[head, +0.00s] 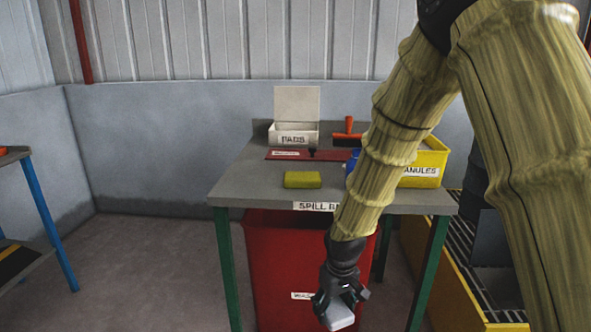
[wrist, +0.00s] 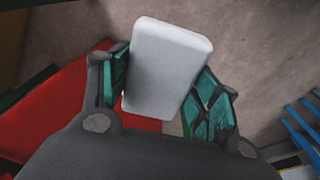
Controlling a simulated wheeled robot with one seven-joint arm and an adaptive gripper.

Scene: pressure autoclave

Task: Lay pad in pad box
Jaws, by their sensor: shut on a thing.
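The pad (wrist: 165,70) is a white-grey rounded block. My gripper (wrist: 168,92) is shut on it, with a teal-lined finger on each side. In the head view the pad (head: 338,314) shows at the bottom edge under my gripper (head: 340,296), low in front of the bench and the red bin. The pad box (head: 293,137) is a white box marked PADS at the back left of the bench. Its lid (head: 297,102) stands open behind it. The inside of the box is mostly hidden by its front wall.
A red bin (head: 280,260) stands below. My arm hides part of the bench's right side.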

